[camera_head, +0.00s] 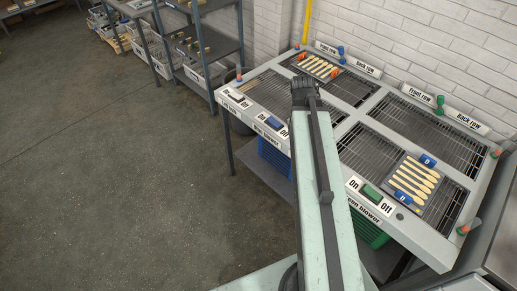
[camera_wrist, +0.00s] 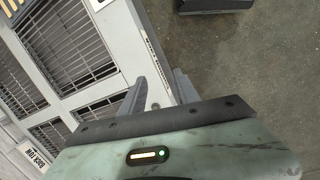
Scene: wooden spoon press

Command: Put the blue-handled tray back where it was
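The blue-handled tray (camera_head: 415,201) lies on the right half of the bench, on the near grate, in the head view. It holds several pale wooden spoons in a row, and its blue handles (camera_head: 428,160) carry a letter that looks like D. My gripper (camera_head: 303,88) is above the left half of the bench, well to the left of this tray. In the wrist view its two grey fingers (camera_wrist: 160,92) stand apart with nothing between them.
An orange-handled tray (camera_head: 318,67) with spoons lies at the back left. Row signs (camera_head: 473,122) and coloured knobs (camera_head: 438,103) line the back edge. Blue (camera_head: 275,122) and green (camera_head: 370,195) switches sit along the front. A shelf (camera_head: 205,45) stands left; the floor is clear.

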